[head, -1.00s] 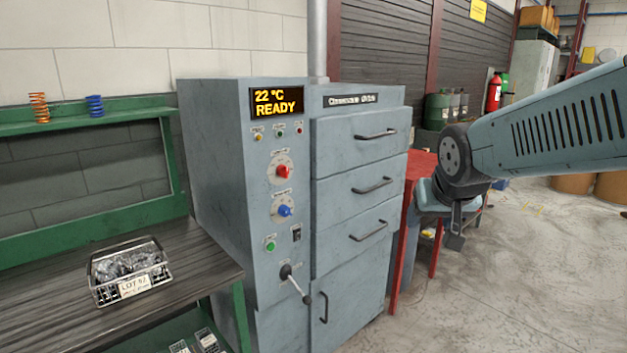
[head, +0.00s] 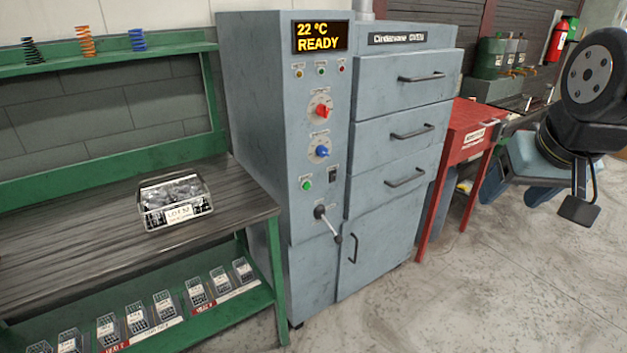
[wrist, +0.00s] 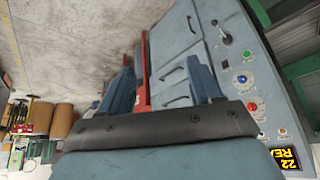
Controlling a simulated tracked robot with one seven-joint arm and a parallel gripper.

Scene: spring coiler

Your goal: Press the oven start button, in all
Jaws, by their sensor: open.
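The grey-blue oven (head: 400,160) stands in the middle of the head view, its display (head: 321,37) reading "22 °C READY". A green button (head: 306,185) sits low on its control panel, below a red knob (head: 320,110) and a blue knob (head: 320,151). The green button also shows in the wrist view (wrist: 246,54). Its label is too small to read. My gripper (wrist: 165,75) is open and empty, its two fingers apart in the wrist view. In the head view it hangs at the right, well apart from the oven panel.
A black-handled lever (head: 328,225) sticks out below the green button, and a dark switch (head: 332,175) is beside it. The floor in front is clear.

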